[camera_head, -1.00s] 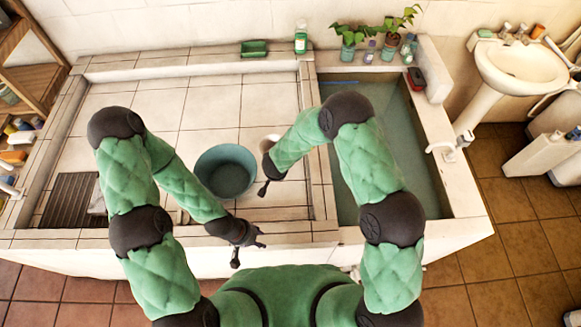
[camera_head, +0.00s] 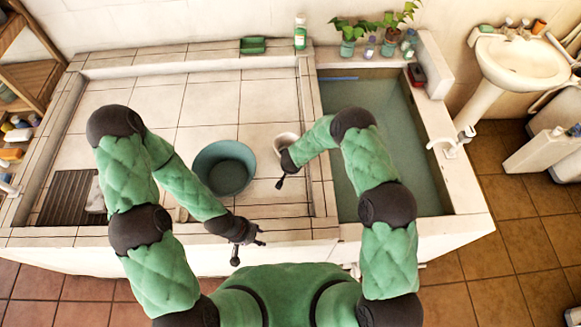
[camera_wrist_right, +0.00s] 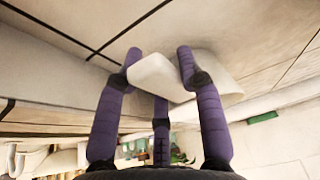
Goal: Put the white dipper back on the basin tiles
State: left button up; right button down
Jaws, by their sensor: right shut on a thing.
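The white dipper (camera_head: 286,143) is over the tiled basin floor (camera_head: 211,105), right of the teal tub and left of the water trough. My right gripper (camera_head: 281,183) is at the dipper's near side, with its hand partly covering it. In the right wrist view the purple fingers are shut on the dipper (camera_wrist_right: 165,76), with pale tiles close behind it. I cannot tell whether the dipper touches the tiles. My left gripper (camera_head: 249,246) hangs empty over the basin's front edge, its fingers spread apart.
The teal tub (camera_head: 225,169) stands on the tiles between my arms. The water trough (camera_head: 377,110) lies to the right behind a tiled divider. A green soap dish (camera_head: 253,46), a bottle (camera_head: 300,34) and potted plants (camera_head: 348,40) line the back ledge. The back tiles are clear.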

jog(key=shift+f, duration=0.1)
jog(key=c, duration=0.8)
grip_release()
